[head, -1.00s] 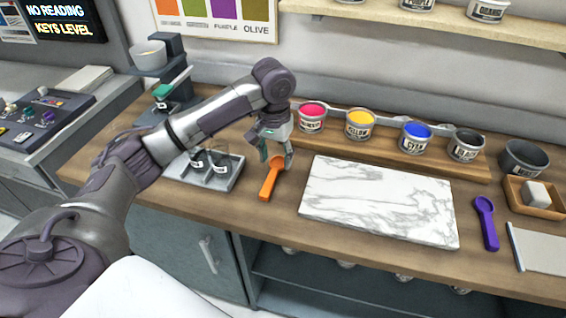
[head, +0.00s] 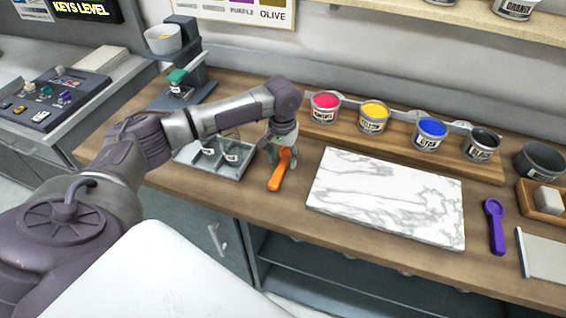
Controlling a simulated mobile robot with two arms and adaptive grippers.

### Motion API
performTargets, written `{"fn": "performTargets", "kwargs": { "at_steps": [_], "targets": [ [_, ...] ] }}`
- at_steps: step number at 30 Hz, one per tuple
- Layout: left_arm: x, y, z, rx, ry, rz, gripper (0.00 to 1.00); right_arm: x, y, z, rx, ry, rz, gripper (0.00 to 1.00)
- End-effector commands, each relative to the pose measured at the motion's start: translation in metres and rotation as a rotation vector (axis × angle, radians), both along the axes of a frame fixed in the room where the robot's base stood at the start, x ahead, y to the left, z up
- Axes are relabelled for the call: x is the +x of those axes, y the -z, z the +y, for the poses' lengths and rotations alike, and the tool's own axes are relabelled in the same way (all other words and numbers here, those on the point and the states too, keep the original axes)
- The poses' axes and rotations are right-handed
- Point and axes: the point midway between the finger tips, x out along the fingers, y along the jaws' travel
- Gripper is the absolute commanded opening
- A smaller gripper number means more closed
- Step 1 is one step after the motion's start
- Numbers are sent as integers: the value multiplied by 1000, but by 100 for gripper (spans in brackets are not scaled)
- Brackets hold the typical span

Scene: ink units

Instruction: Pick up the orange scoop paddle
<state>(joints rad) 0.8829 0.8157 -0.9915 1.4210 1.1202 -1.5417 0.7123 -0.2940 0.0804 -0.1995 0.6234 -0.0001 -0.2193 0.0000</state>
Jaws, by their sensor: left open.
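The orange scoop paddle (head: 279,175) lies on the wooden counter, between the grey tray and the white marble slab. Its handle points toward the counter's front edge. My left gripper (head: 280,161) is open and low over the paddle's far end, with its fingers around that end. The fingers partly hide the far end, and I cannot tell whether they touch it. My right gripper is not in view.
A grey tray (head: 243,170) with small labelled items is left of the paddle. The marble slab (head: 388,197) is to the right. Paint tubs, such as the magenta one (head: 325,109), stand on a wooden riser behind. A purple scoop (head: 495,228) lies farther right.

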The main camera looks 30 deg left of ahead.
Motion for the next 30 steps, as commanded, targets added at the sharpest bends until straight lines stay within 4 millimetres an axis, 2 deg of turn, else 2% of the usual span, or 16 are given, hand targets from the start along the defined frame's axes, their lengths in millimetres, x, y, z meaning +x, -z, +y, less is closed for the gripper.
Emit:
{"fn": "performTargets", "kwargs": {
  "at_steps": [3, 6, 13, 23, 30],
  "targets": [
    [-1, 15, 0, 1, 0, 2, 54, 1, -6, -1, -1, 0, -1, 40],
    [0, 22, 0, 1, 1, 0, 54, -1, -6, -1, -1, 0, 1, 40],
    [0, 23, 0, 1, 1, -1, 54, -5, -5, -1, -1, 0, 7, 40],
    [0, 23, 0, 1, 1, -1, 0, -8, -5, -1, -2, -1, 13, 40],
    [0, 23, 0, 1, 0, -1, 0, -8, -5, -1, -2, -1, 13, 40]
  ]
}}
